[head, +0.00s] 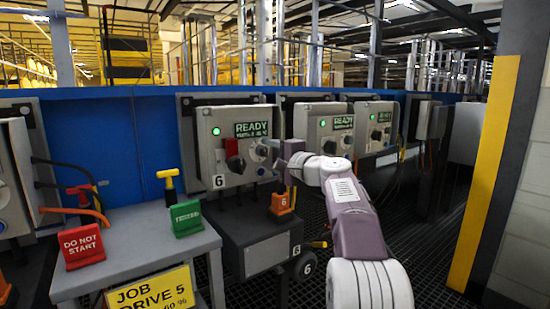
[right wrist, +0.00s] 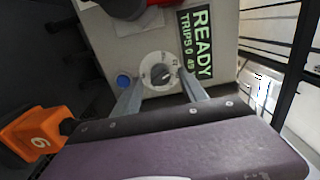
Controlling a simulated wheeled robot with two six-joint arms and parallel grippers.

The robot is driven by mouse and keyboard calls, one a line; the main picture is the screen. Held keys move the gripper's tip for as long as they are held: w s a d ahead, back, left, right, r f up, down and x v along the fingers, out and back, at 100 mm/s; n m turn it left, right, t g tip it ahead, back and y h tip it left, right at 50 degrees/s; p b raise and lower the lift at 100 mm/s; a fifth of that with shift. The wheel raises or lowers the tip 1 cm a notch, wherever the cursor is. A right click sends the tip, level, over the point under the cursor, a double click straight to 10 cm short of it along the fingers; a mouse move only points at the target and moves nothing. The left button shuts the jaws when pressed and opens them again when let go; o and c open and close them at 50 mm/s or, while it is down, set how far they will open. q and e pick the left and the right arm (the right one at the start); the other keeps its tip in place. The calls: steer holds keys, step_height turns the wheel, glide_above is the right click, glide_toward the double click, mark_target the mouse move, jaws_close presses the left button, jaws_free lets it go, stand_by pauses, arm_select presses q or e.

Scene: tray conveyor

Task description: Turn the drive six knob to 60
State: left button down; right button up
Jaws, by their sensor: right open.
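The drive six box (head: 233,152) is a grey cabinet with a "6" label, a lit green lamp and a "READY" display (head: 253,129). Its round knob (head: 257,151) is on the front, with a dark pointer; in the right wrist view the knob (right wrist: 160,75) shows a pale dial ring. The pointer's exact reading is too small to tell. My right gripper (head: 281,160) is in front of the box, to the right of the knob in the head view. In the right wrist view its open fingers (right wrist: 160,84) lie either side of the knob, with no clear contact. My left gripper is out of view.
A red handle (head: 234,147) and a blue button (right wrist: 123,80) flank the knob. An orange "6" block (head: 281,204) is below.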

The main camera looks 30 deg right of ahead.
steer(key=s, duration=0.8)
steer(key=shift+d, duration=0.3)
